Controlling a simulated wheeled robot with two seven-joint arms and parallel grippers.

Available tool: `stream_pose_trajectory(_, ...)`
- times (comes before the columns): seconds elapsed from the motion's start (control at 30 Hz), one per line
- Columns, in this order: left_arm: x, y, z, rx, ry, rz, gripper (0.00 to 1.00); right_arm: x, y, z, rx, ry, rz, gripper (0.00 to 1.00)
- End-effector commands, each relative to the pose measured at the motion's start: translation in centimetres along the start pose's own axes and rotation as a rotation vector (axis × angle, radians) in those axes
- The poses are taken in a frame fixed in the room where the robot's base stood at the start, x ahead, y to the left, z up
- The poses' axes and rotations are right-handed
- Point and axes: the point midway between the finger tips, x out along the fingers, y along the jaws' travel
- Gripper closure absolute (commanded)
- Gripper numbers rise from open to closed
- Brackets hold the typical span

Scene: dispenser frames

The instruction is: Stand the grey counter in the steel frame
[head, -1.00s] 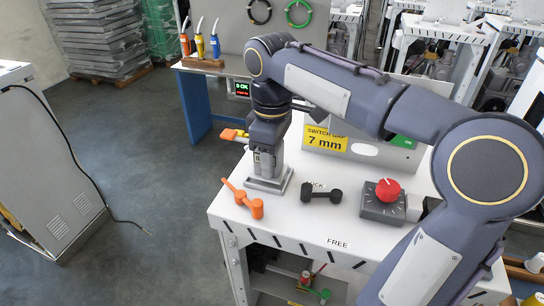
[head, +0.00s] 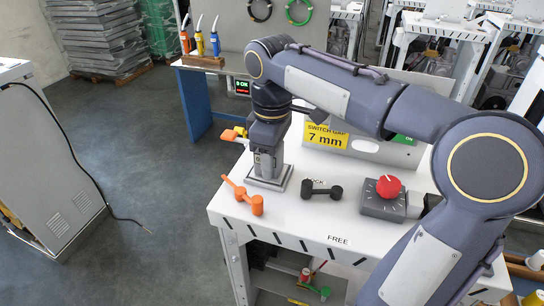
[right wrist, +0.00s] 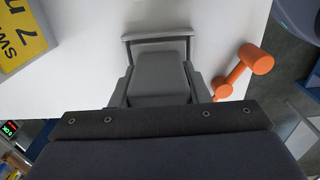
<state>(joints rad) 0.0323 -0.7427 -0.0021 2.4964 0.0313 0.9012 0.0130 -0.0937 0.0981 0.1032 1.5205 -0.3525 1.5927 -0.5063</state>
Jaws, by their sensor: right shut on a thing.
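The grey counter (right wrist: 160,72) is a small grey block between the fingers of my right gripper (right wrist: 160,90) in the right wrist view. My right gripper (head: 266,168) is shut on it, pointing down at the left part of the white table in the head view. The steel frame (head: 270,187) shows as a low grey rim directly under the gripper. Its far edge (right wrist: 157,34) shows just beyond the counter in the right wrist view. The fingers hide most of the counter and the frame; I cannot tell how far in the counter is. My left gripper is not in view.
An orange two-knobbed handle (head: 242,195) lies left of the frame and a dark one (head: 321,191) right of it. A grey box with a red knob (head: 386,194) stands farther right. A panel with a yellow 7 mm sign (head: 325,138) stands behind. The front edge strip is clear.

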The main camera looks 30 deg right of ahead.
Motion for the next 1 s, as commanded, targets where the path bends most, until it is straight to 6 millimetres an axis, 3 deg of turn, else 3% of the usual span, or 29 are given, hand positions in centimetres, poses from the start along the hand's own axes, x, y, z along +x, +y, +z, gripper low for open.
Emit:
stream_pose_trajectory(0.33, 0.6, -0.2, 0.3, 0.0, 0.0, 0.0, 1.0, 0.9, 0.0, 0.0, 0.001, 0.001, 0.0, 0.91)
stream_pose_trajectory(0.37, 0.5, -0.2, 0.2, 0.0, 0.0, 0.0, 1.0, 0.8, 0.0, 0.0, 0.001, 0.001, 0.0, 0.56)
stream_pose_trajectory(0.5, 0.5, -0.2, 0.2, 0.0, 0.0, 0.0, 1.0, 0.8, 0.0, 0.0, 0.0, 0.001, 0.0, 0.39)
stream_pose_trajectory(0.67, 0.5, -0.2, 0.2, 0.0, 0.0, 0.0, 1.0, 0.5, 0.0, 0.0, 0.0, 0.001, 0.0, 0.39)
stream_pose_trajectory(0.73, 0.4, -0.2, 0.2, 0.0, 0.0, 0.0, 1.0, -0.3, 0.1, -0.1, 0.0, 0.004, 0.003, 0.39)
stream_pose_trajectory(0.77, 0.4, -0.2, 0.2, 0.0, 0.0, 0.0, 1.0, -0.8, 0.1, -0.1, 0.0, 0.005, 0.004, 0.33)
stream_pose_trajectory(1.0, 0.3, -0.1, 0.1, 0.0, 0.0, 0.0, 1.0, -4.9, 0.0, -0.1, 0.0, 0.005, 0.003, 0.33)
